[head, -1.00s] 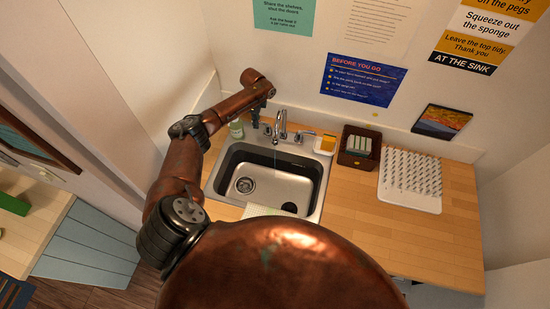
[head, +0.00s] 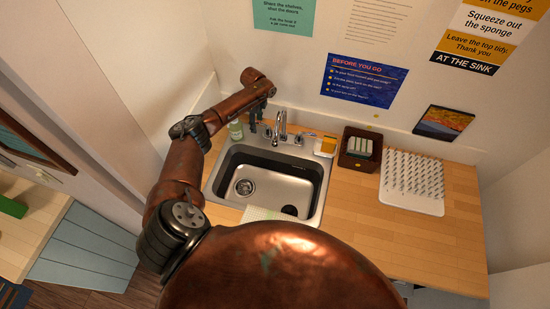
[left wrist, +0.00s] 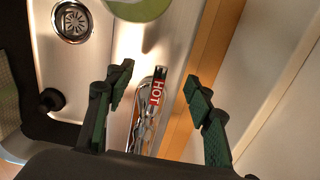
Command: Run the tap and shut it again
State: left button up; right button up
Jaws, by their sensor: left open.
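The chrome tap (head: 282,122) stands at the back rim of the steel sink (head: 322,178), with a lever on either side of its spout. In the left wrist view, the lever marked HOT (left wrist: 157,92) lies between the two fingers of my left gripper (left wrist: 158,88), with a gap on each side. In the head view my left gripper (head: 257,113) hangs at the tap's left side, partly hiding that lever. It is open and holds nothing. I see no clear stream of water under the spout. My right gripper is out of view.
The wooden counter (head: 365,215) is clear in front.

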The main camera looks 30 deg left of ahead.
pick_arm(q)
jog(key=shift+o, duration=1)
jog(key=shift+r, duration=0.1)
notch_tip(320, 180, up, 7)
jog(key=p, duration=0.6)
jog(key=shift+p, duration=0.3)
